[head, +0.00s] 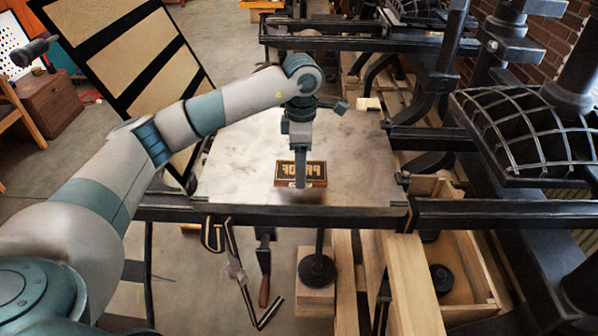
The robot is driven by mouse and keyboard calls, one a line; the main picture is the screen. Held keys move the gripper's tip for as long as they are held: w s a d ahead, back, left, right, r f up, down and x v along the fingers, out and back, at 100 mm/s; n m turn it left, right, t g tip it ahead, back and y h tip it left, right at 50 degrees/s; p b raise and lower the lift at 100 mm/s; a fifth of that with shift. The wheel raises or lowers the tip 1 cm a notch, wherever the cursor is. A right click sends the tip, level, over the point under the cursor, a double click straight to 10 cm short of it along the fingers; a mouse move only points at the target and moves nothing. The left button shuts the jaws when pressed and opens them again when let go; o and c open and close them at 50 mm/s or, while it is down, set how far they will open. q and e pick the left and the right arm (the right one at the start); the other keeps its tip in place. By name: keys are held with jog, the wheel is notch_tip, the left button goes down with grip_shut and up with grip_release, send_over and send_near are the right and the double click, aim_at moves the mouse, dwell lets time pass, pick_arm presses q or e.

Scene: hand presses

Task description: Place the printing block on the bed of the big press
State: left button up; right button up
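The printing block (316,170) is a small brown block with raised, mirrored letters on its face. It appears to lie on the pale flat bed (236,150) of the big press, near the bed's front edge. My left gripper (301,183) points down over the middle of the block and hides part of it. Its fingers line up edge-on in the head view, so I cannot tell whether they grip the block or are parted around it. My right gripper is not in view.
A hinged frame with tan panels (137,72) leans up left of the bed. Dark press rails (500,213) and a ribbed black part (530,130) stand at the right. An open wooden box (455,270) sits below right. Much of the bed around the block is bare.

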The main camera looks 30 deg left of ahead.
pick_arm(q)
jog(key=shift+a+f, duration=0.15)
jog(key=shift+a, duration=0.15)
jog(key=shift+d, duration=0.1)
jog(key=shift+f+p, duration=0.45)
jog(key=shift+f, duration=0.1)
notch_tip(320, 180, down, 2)
jog(key=shift+p, duration=0.55)
jog(key=shift+f, duration=0.45)
